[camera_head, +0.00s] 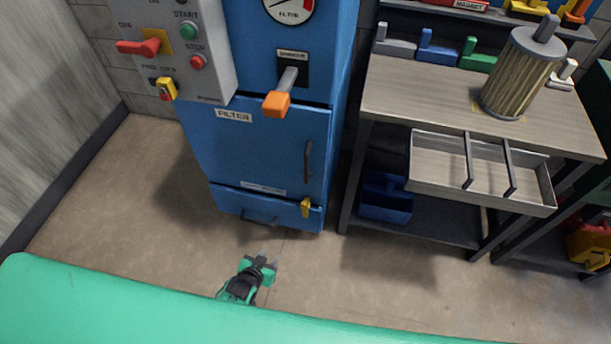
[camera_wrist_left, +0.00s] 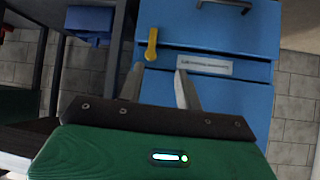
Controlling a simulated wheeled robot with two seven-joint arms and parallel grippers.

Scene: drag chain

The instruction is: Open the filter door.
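The filter door (camera_head: 255,150) is the blue panel marked FILTER on the front of the blue cabinet, and it looks shut. Its dark upright handle (camera_head: 308,160) is near the right edge. Below it is a drawer with a yellow latch (camera_head: 306,207) at its right end and a dark handle (camera_head: 260,217). My left gripper (camera_head: 269,257) is open and empty, low in front of the cabinet. In the left wrist view, its two fingers (camera_wrist_left: 160,88) are apart before the cabinet front, with the yellow latch (camera_wrist_left: 151,43) beyond them. The door handle is not visible there. My right gripper is not in view.
An orange-tipped lever (camera_head: 277,102) sticks out above the door. A grey control box (camera_head: 180,45) is at upper left. A workbench (camera_head: 400,90) with a cylindrical filter (camera_head: 520,75) and an open tray drawer (camera_head: 430,180) stands right. The floor before the cabinet is clear.

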